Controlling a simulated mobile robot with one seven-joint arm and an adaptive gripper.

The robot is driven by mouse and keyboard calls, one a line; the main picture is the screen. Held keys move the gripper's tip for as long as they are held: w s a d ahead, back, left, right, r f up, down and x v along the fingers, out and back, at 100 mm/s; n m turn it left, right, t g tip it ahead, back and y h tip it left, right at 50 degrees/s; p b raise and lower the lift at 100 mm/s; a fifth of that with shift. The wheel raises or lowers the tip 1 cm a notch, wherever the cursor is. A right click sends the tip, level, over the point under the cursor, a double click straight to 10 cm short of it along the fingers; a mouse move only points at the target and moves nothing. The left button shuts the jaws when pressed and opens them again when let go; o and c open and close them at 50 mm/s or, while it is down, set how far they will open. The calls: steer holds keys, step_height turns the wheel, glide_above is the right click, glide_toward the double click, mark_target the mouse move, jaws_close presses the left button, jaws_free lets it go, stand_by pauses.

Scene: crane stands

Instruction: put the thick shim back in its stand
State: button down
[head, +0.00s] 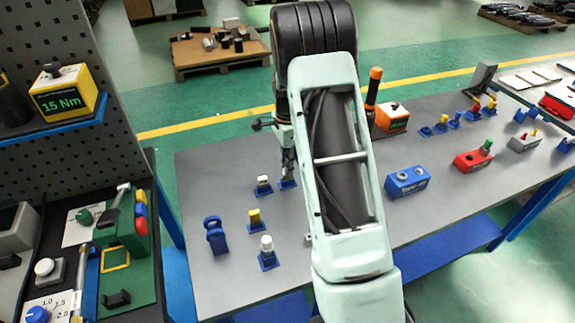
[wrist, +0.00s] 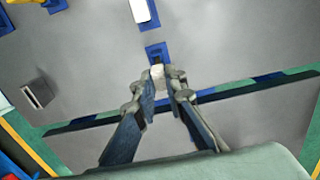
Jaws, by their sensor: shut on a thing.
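My gripper (wrist: 166,82) is shut on a small pale block, which I take to be the thick shim (wrist: 157,72); only its end shows between the fingertips in the wrist view. A small blue stand (wrist: 156,50) lies just beyond the fingertips, and the shim's end overlaps its near edge in the picture. I cannot tell whether they touch. In the head view my gripper (head: 287,172) is low over that blue stand (head: 288,184), and the shim is too small to make out there.
A white-topped piece (head: 264,181) stands on a blue base just left. A yellow piece (head: 254,217), a white cylinder (head: 267,244) and a blue holder (head: 215,235) stand nearer. A blue block (head: 407,181) lies right of my arm. Bare grey table (head: 215,180) shows at left.

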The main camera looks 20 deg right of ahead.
steer(key=shift+f, duration=0.45)
steer(key=c, duration=1.9)
jaws_free()
steer(key=shift+r+p, duration=1.4)
steer(key=shift+r, duration=1.1)
